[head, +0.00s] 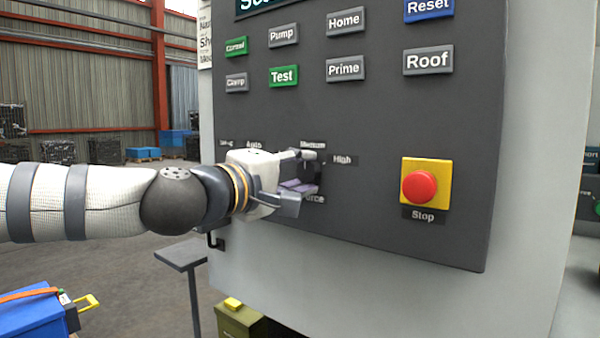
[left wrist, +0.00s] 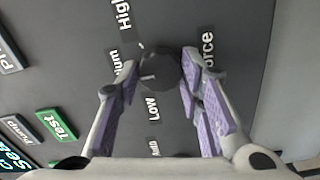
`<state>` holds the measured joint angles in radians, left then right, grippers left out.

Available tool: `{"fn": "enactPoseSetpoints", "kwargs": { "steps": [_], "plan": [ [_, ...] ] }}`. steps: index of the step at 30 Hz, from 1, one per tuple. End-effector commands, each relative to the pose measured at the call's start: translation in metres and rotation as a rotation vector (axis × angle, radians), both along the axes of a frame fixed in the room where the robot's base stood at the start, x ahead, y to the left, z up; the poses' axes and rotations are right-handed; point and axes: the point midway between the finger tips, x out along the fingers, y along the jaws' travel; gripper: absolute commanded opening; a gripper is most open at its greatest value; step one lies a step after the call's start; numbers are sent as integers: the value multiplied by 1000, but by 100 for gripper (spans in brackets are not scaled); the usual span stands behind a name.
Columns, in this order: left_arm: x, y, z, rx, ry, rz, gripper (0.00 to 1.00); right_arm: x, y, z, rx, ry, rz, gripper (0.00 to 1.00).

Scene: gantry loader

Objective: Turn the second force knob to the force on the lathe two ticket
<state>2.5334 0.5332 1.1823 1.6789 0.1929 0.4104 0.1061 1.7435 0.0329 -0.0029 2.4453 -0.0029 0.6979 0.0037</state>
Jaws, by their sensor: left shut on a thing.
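My left gripper (head: 308,172) is at the dark panel (head: 375,215), over the force knob area. In the left wrist view my left gripper (left wrist: 162,72) has its purple-padded fingers on both sides of a dark round knob (left wrist: 160,70), shut on it. Labels High (left wrist: 123,14), Low (left wrist: 152,107) and Force (left wrist: 207,55) surround the knob, with Medium partly covered. A small light mark shows at the knob's edge, toward the gap between Medium and High. The gripper hides the knob in the head view. The lathe two ticket cannot be made out. My right gripper is not in view.
A red Stop button (head: 419,187) on a yellow plate sits right of the knob. Buttons including Test (head: 283,76) and Roof (head: 428,61) are above. A partly cut-off white sheet (head: 205,40) is at the panel's upper left. A blue case (head: 35,312) stands lower left.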

Motion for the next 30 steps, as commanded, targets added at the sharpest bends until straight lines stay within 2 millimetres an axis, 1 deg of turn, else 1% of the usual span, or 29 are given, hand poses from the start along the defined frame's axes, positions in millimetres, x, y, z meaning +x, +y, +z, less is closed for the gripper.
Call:
{"fn": "enactPoseSetpoints", "kwargs": {
  "steps": [7, 8, 9, 10, 11, 18, 21, 23, 30],
  "plan": [
    [0, -1, -1, 1, 1, -2, 6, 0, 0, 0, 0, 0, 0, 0],
    [0, -1, -1, 1, 2, -2, 36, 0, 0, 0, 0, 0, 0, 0],
    [0, -1, -1, 1, 2, -2, 45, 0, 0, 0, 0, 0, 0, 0],
    [0, -1, -1, 2, 1, -2, 52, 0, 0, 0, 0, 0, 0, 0],
    [0, 0, -1, 2, 1, -2, 54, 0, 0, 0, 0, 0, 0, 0],
    [0, 0, 0, 1, 0, -1, 54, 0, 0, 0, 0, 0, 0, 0],
    [-5, 4, 0, 2, -1, 0, 54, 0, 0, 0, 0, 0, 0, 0],
    [-14, 11, 1, 1, -2, 1, 54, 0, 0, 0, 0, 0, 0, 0],
    [-67, 49, 1, 0, -2, 1, 54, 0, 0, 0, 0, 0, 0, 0]
  ]
}}
